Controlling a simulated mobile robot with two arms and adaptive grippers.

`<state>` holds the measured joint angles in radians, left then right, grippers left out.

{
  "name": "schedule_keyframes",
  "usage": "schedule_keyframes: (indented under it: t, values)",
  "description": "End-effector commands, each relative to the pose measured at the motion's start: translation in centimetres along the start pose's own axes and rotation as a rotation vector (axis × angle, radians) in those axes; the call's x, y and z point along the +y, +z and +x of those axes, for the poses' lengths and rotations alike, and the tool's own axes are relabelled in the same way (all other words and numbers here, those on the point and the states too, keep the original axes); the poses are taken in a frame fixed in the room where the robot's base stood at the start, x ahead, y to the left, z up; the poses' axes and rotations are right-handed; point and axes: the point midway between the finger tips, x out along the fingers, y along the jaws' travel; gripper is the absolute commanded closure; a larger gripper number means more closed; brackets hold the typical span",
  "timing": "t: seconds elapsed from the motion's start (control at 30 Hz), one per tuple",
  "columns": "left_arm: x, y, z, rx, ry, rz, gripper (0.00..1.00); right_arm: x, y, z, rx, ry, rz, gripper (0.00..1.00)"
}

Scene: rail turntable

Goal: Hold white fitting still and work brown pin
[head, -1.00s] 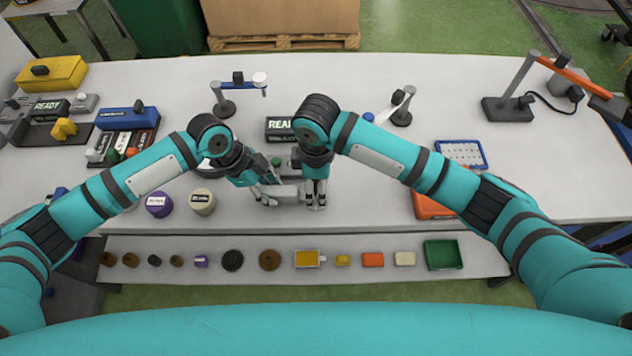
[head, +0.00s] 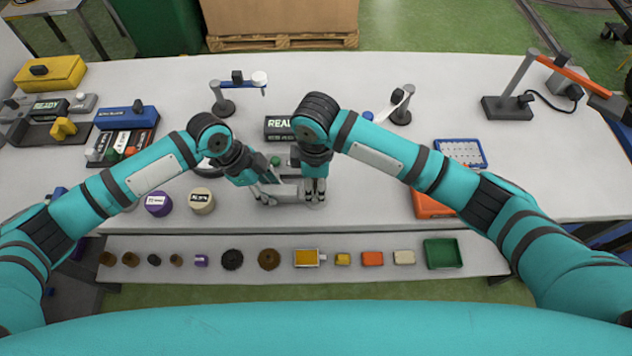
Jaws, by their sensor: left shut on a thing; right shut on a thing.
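My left gripper (head: 267,197) is at the middle of the white table, shut on a pale grey-white piece (head: 287,189) that looks like the white fitting. My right gripper (head: 314,197) points straight down just right of it, its fingers closed at the piece's right end. The brown pin cannot be made out; the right fingers hide whatever they hold. The two grippers are close together but apart.
A "READY" display (head: 279,127) stands behind the grippers, with a small green knob (head: 275,160) in front. A purple roll (head: 158,205) and a beige roll (head: 202,201) sit to the left. A front shelf (head: 400,282) holds several small parts.

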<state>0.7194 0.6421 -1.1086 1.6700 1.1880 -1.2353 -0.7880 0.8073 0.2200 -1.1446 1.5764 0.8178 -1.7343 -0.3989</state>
Motion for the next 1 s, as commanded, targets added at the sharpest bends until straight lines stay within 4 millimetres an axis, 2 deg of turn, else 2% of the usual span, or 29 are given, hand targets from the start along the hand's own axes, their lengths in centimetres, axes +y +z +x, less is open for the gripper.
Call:
schedule_keyframes:
  t: [1.0]
  values:
    - [0.1,0.1,0.1,-0.001,0.002,-0.001,1.0,0.0,0.1,-1.2,-0.001,-0.001,0.0,1.0]
